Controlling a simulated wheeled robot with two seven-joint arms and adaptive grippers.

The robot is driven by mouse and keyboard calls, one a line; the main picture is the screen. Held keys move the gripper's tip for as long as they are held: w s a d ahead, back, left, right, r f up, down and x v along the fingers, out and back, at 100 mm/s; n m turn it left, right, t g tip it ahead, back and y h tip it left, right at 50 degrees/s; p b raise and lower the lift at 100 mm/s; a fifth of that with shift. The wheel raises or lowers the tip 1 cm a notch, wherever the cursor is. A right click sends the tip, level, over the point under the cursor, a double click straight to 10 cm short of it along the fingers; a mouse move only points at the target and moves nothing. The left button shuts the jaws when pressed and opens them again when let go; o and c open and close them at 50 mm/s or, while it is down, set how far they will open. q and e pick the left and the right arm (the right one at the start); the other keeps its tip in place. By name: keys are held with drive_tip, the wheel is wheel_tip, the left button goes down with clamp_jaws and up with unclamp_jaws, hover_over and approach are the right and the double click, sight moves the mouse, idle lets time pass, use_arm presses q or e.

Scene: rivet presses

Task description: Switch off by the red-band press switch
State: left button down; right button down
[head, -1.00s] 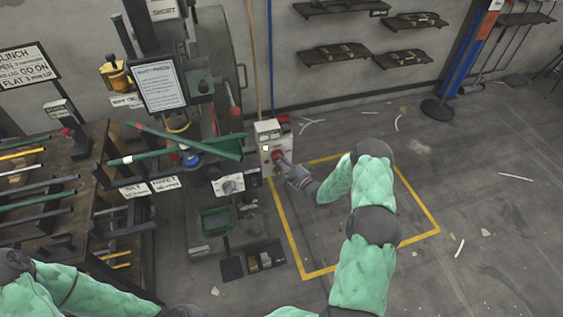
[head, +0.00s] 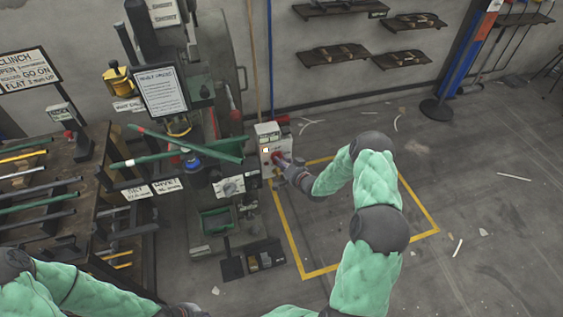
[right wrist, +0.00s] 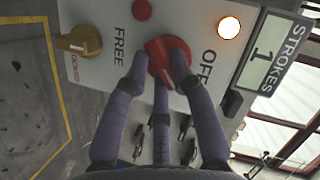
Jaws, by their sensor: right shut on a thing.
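The press (head: 215,110) stands left of centre in the head view, with a pale switch box (head: 268,135) on its right side. In the right wrist view the panel carries a red rotary switch (right wrist: 168,55) between the words FREE and OFF. My right gripper (head: 285,163) is at the front of this box. In the right wrist view its dark fingers (right wrist: 160,75) are shut around the red switch and cover part of it, so its exact pointing is hard to tell. A lamp (right wrist: 229,27) beside OFF glows white.
The panel also has a red button (right wrist: 142,9), a yellow knob (right wrist: 78,42) and a STROKES counter (right wrist: 265,50) reading 1. A rack (head: 60,190) of rods stands left. A yellow floor outline (head: 420,234) surrounds clear floor on the right.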

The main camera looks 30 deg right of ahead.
drive_tip(key=n+h, duration=0.1)
drive_tip(key=n, duration=0.1)
drive_tip(key=n+g+h, duration=0.1)
drive_tip(key=n, duration=0.1)
drive_tip(key=n+g+h, duration=0.1)
drive_tip(key=n+h, duration=0.1)
drive_tip(key=shift+a+r+n+b, duration=0.2)
drive_tip(key=shift+r+n+b, duration=0.1)
drive_tip(key=shift+n+b, duration=0.1)
idle(0.5)
drive_tip(key=c, duration=1)
unclamp_jaws()
drive_tip(key=shift+c, duration=0.2)
drive_tip(key=v, duration=1.2)
drive_tip(key=shift+w+a, duration=0.1)
